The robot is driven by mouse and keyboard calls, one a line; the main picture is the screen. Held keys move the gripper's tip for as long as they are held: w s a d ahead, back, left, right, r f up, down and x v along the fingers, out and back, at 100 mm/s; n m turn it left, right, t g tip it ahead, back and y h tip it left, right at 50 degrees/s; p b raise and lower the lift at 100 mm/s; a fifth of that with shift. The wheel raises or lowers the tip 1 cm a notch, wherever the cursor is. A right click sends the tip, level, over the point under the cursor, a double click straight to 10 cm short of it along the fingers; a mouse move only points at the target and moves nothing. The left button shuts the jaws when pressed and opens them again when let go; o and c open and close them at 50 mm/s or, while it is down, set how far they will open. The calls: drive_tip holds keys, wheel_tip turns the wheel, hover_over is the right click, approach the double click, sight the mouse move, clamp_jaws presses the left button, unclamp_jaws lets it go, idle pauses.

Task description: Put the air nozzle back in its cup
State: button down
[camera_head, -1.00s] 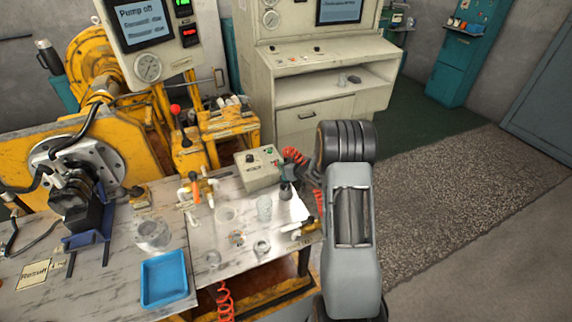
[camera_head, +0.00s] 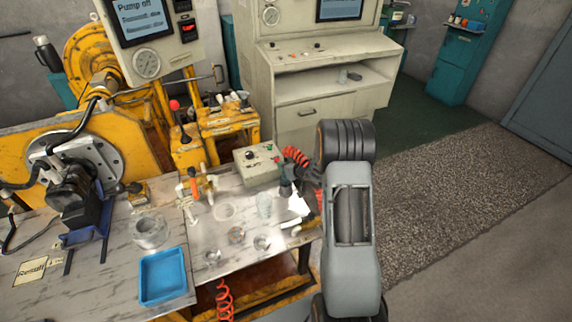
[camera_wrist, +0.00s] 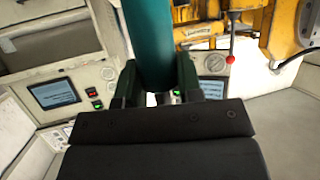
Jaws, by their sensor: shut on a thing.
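In the wrist view my gripper (camera_wrist: 158,92) is shut on a teal cylinder, which looks like the air nozzle's body (camera_wrist: 148,40). The nozzle's far end runs out of the top of that view. In the head view my gripper (camera_head: 292,178) is over the right back part of the bench, beside a red coiled hose (camera_head: 295,155). A dark upright shape (camera_head: 286,187) shows at the gripper; I cannot tell whether it is the nozzle's tip, a finger or the cup. My arm hides part of this area.
A grey control box (camera_head: 258,165) is just behind. A blue tray (camera_head: 163,276) lies at front left.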

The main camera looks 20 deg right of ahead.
drive_tip(key=shift+f, duration=0.15)
drive_tip(key=shift+f+b, duration=0.75)
drive_tip(key=shift+f, duration=0.1)
drive_tip(key=c, duration=0.7)
unclamp_jaws()
drive_tip(key=shift+s, duration=0.15)
